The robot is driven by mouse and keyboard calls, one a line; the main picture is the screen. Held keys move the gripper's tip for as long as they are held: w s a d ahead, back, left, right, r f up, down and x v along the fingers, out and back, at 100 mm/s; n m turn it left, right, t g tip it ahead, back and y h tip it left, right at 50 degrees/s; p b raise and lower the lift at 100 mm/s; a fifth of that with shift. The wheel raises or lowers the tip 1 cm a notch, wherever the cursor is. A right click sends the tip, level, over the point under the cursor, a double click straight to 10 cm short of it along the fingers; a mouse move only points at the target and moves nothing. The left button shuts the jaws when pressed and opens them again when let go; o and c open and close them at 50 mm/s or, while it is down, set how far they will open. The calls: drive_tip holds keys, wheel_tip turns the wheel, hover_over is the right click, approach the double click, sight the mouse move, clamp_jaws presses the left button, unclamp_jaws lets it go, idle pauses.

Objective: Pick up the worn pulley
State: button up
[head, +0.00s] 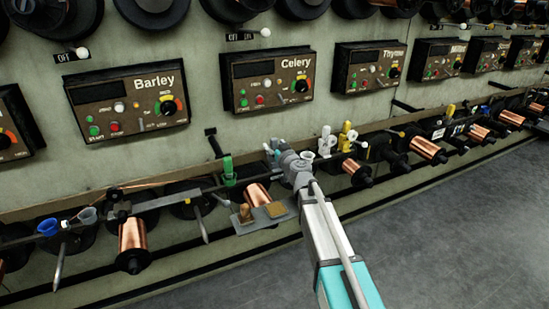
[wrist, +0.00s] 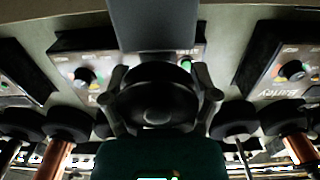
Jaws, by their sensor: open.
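Several small pulleys sit along the wire rail in the head view: a green one (head: 229,171), white ones (head: 326,141), yellow ones (head: 348,136) and a blue one (head: 48,227). I cannot tell from their surfaces which is the worn pulley. My gripper (head: 277,153) is below the Celery panel, right of the green pulley; its tips are small and partly hidden by my arm. In the wrist view my gripper (wrist: 160,82) has its two fingers spread wide apart. A dark round shape lies between them; I cannot tell what it is, and no grip on a pulley shows.
The Barley (head: 126,101) and Celery (head: 268,79) control panels are on the wall above the rail. Copper spools (head: 133,235) line the rail. A grey plate with two tan pads (head: 263,220) sticks out below the green pulley. The grey floor (head: 450,230) at right is clear.

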idle(0.3)
drive_tip(key=c, duration=1)
drive_tip(key=shift+s+r, duration=0.1)
clamp_jaws()
